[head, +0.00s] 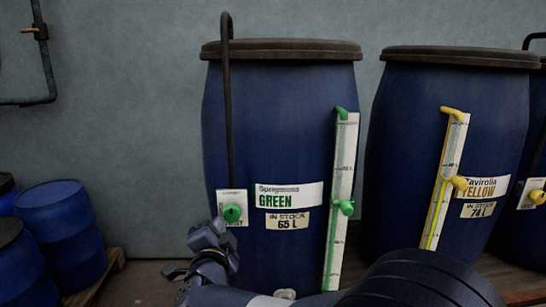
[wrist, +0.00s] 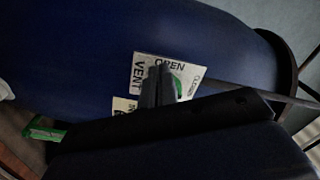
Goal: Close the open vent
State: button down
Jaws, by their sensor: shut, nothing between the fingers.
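The green vent knob (head: 232,213) sits on a white placard (head: 242,194) at the lower left of the blue vat labelled GREEN (head: 290,110). A dark pipe (head: 227,100) runs from the placard up to the lid. My gripper (head: 219,228) is just below and left of the knob, its fingers shut and empty. In the wrist view the fingers (wrist: 158,72) overlap the placard (wrist: 142,62), which reads OPEN and VENT. The green knob (wrist: 178,86) is partly hidden behind the fingers there. I cannot tell whether they touch it, or its exact setting.
A green-edged level gauge (head: 342,180) stands on the vat's right side. A second blue vat labelled YELLOW (head: 420,130) is close on the right, with its own gauge (head: 447,180). Small blue drums (head: 60,220) stand at lower left. A wall pipe (head: 45,60) is at upper left.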

jog(key=shift+a+f, duration=0.1)
jog(key=shift+a, duration=0.05)
jog(key=s, duration=0.6)
jog(key=shift+s, duration=0.1)
dwell(0.3)
